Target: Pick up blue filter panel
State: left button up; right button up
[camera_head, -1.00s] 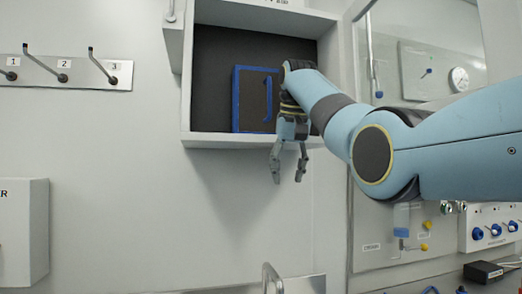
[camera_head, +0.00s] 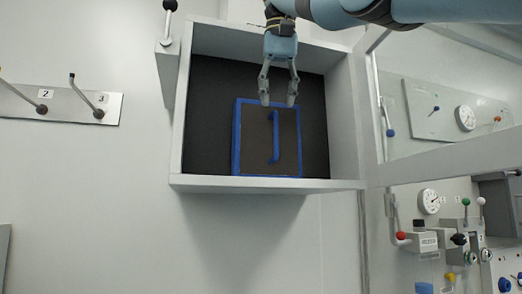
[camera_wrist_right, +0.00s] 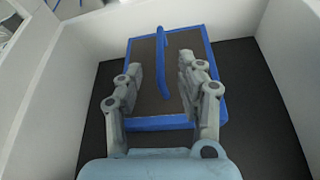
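My right gripper (camera_head: 278,101) hangs fingers-down at the panel's top edge, open and empty. In the right wrist view, the two fingers of my right gripper (camera_wrist_right: 150,78) are apart, with the panel's handle (camera_wrist_right: 161,65) showing between them. I cannot tell whether the fingers touch the panel (camera_wrist_right: 145,85). My left gripper is not in view.
The white box (camera_head: 270,184) has side walls and a bottom ledge around the panel. A lever (camera_head: 167,25) sits at its upper left. Numbered hooks (camera_head: 60,100) are on the left wall. A glazed frame (camera_head: 440,155) and a panel with knobs and gauges stand at right.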

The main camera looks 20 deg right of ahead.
aim_at(276, 134)
jog(key=b+x, duration=0.2)
jog(key=x, duration=0.3)
jog(key=shift+f, duration=0.1)
jog(key=shift+w+d+f, duration=0.1)
jog(key=shift+w+f, duration=0.15)
jog(key=shift+f, duration=0.05)
jog(key=b+x, duration=0.1)
jog(key=x, duration=0.2)
jog(key=shift+f, duration=0.25)
jog(key=shift+w+f, duration=0.3)
jog(key=shift+w, duration=0.1)
jog(key=shift+s+r, duration=0.15)
jog(key=shift+s, duration=0.1)
jog(key=c, duration=0.4)
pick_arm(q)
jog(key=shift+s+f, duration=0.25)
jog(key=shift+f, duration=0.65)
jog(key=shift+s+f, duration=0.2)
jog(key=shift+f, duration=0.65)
pick_arm(e)
grip_shut()
